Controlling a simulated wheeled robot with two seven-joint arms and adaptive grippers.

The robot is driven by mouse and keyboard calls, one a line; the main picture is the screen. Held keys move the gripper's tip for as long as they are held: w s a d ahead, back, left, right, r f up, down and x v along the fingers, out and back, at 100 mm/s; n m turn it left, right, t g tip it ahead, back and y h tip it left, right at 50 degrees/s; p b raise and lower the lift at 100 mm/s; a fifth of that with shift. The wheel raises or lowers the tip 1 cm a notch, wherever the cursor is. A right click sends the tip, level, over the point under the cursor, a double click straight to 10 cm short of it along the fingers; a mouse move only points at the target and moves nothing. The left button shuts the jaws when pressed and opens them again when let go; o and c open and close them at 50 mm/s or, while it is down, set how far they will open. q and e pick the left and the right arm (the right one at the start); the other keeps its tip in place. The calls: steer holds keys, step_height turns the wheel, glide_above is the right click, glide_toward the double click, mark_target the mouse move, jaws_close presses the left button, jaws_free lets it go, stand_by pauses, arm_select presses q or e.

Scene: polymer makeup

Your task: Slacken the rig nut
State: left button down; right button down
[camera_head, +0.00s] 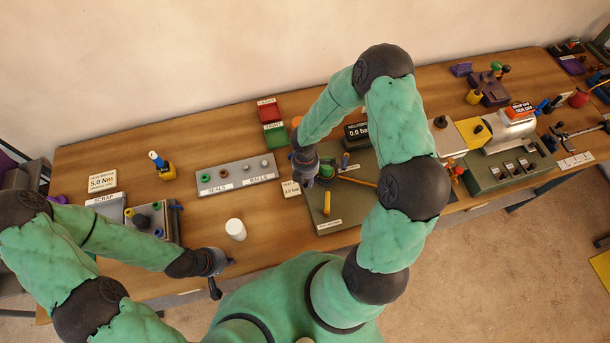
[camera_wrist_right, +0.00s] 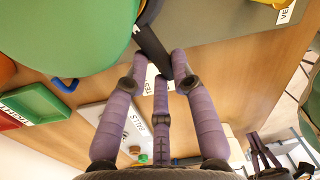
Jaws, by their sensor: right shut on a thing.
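The green-grey test rig (camera_head: 354,210) lies flat on the bench in the middle of the head view. My right gripper (camera_head: 303,183) is at its upper left edge, partly hidden by my own wrist. In the right wrist view my purple fingers (camera_wrist_right: 168,72) are shut on a dark grey bar (camera_wrist_right: 152,48), which runs up beside a large green rounded part (camera_wrist_right: 65,30). I cannot make out the nut itself. My left gripper (camera_head: 222,277) is low over the bench's front edge, its fingers apart and empty.
A white cylinder (camera_head: 236,229) stands near my left gripper. A grey seals and balls tray (camera_head: 237,175) lies left of the rig. Red (camera_head: 268,111) and green (camera_head: 275,136) trays sit behind. A gauge box (camera_head: 357,131) stands at the rig's back.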

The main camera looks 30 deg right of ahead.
steer(key=shift+s+n, duration=0.3)
steer(key=shift+n, duration=0.2)
steer(key=c, duration=1)
jaws_free()
steer(key=r, duration=1.2)
steer(key=shift+w, duration=0.3)
